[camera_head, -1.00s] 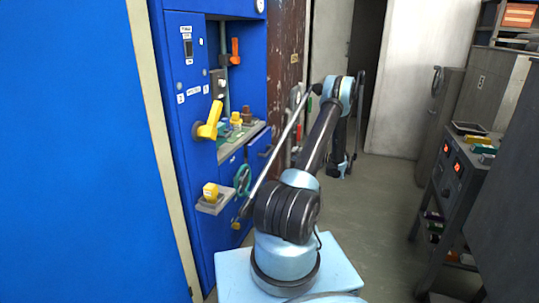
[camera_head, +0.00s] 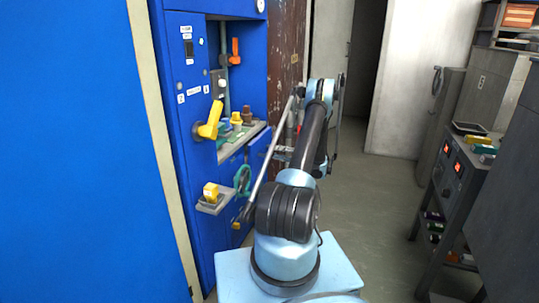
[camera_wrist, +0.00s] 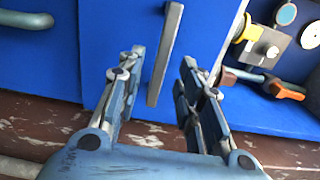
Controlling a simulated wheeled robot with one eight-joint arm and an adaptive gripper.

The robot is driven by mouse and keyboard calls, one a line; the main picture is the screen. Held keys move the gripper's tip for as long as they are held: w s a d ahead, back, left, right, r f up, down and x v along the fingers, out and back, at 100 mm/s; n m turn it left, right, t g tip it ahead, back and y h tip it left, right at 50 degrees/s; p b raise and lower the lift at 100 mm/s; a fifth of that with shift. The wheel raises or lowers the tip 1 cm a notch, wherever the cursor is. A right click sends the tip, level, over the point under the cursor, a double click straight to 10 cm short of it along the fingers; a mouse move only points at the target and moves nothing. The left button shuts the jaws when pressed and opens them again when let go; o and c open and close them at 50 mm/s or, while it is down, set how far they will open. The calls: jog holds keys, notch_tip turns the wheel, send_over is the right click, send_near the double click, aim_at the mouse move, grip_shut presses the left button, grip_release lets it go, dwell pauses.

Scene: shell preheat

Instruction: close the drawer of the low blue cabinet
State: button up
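The low blue cabinet (camera_head: 205,235) stands at the left in the head view. A blue panel (camera_head: 258,150) at its far end seems to stick out; how far is unclear. In the wrist view a blue front (camera_wrist: 205,35) fills the middle and carries a straight grey handle bar (camera_wrist: 166,50). My gripper (camera_wrist: 160,72) is open and empty, with the bar showing between its fingers. I cannot tell how far the fingertips are from the bar. In the head view the gripper is mostly hidden behind my arm, beside the cabinet's far end.
A yellow lever (camera_head: 208,122), an orange lever (camera_head: 234,52) and a green handwheel (camera_head: 242,180) project from the blue unit. A brown scuffed panel (camera_head: 286,55) stands beyond it. A dark equipment cart (camera_head: 445,185) is at the right. The floor between (camera_head: 375,215) is clear.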

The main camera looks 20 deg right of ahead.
aim_at(270, 150)
jog(key=shift+x, duration=2.7)
grip_shut()
